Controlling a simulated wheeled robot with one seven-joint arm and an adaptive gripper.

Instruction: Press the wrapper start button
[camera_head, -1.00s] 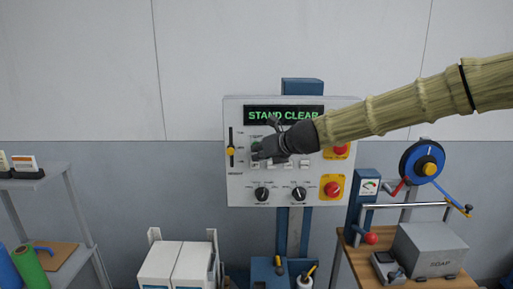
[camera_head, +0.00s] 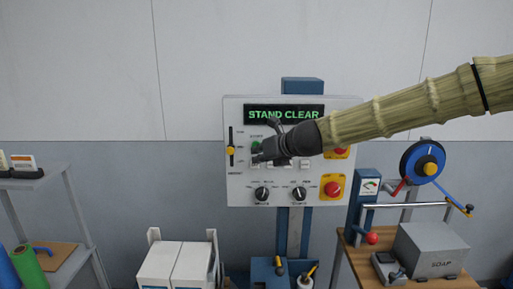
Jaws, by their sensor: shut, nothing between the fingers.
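The wrapper control panel (camera_head: 330,182) is a pale upright box on a blue post, with a display (camera_head: 285,115) reading "STAND CLEAR" in green. A green button (camera_head: 256,147) shows partly at the panel's left, just above my gripper's tip. My gripper (camera_head: 257,158) is shut and empty in front of the panel, pointing left. It hides part of the middle row of controls. I cannot tell whether it touches the panel. The label beside the green button is too small to read.
Two red buttons on yellow plates sit at the panel's right, the lower one (camera_head: 332,189) in full view. Two black knobs (camera_head: 262,194) are below, a yellow slider (camera_head: 231,150) at left. A bench with a grey SOAP box (camera_head: 430,250) stands at right.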

